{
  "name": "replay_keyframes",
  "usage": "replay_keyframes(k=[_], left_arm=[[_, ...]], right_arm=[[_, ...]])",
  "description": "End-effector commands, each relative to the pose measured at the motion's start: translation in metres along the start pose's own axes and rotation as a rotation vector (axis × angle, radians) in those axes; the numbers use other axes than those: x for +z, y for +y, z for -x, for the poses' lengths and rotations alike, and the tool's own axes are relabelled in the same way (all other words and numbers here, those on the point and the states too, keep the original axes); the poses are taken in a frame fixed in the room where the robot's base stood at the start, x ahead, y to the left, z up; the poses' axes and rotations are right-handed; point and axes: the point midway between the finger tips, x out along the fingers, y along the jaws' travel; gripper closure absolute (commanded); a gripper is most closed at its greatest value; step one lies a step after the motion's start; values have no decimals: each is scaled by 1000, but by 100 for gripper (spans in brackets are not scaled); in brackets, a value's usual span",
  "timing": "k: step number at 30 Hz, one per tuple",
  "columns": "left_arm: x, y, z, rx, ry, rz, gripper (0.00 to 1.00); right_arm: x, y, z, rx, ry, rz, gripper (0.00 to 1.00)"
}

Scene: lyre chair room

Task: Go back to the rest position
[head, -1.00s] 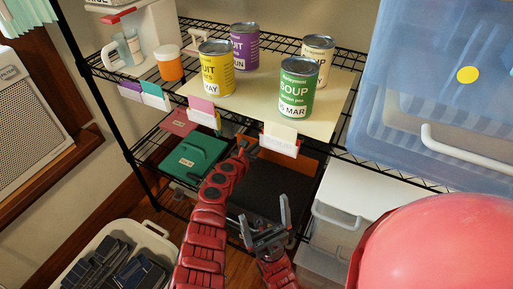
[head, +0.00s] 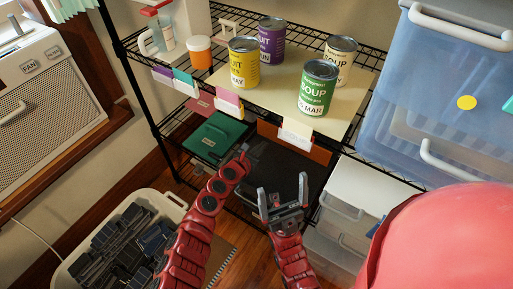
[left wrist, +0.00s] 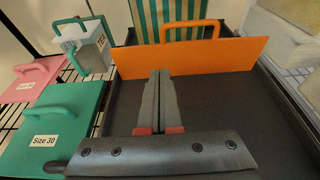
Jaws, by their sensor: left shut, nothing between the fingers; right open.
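My left gripper (head: 244,152) is at the end of the red arm coming in from the left, in front of the shelf rack and just below the upper shelf's front edge. In the left wrist view its two grey fingers (left wrist: 160,90) are together with nothing between them, over a dark tray (left wrist: 225,110) and in front of an orange panel with a handle (left wrist: 190,58). My right gripper (head: 283,196) is lower, its fingers pointing up and spread apart, empty, in front of the lower shelf.
The upper shelf carries a yellow can (head: 243,64), purple can (head: 271,40), green can (head: 318,88) and cream can (head: 341,60) on a pale board. A green lidded box (head: 213,138) sits below. Drawers (head: 345,205) and a red rounded object (head: 440,245) are right; a bin (head: 75,262) is lower left.

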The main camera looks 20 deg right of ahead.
Motion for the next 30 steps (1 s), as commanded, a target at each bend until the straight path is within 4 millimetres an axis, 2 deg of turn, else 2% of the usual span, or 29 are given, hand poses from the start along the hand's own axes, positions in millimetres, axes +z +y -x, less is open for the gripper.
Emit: replay_keyframes(k=[3, 9, 20, 22, 25, 27, 29, 30], left_arm=[[1, -2, 17, -6, 6, -5, 100], [-1, 0, 35, -1, 4, -1, 100], [-2, 0, 40, -3, 4, 4, 100], [-8, -2, 45, -19, 15, 48, 100], [-27, -15, 64, -92, 49, 257, 100], [-40, -34, 90, -185, 75, 521, 100], [-37, -57, 120, -296, 74, 804, 100], [-22, -71, 143, -387, 51, 1001, 100]], right_arm=[[-2, 1, -12, 0, 0, 0, 0], [-3, 1, -18, 0, 0, 0, 0], [-3, 1, -19, 0, 0, 0, 0], [-4, 1, -22, 0, 0, 0, 0], [-6, 2, -33, 0, 0, 0, 0], [-8, 2, -45, 0, 0, 0, 0], [-10, 3, -56, 0, 0, 0, 0], [-11, 3, -64, 0, 0, 0, 0]])
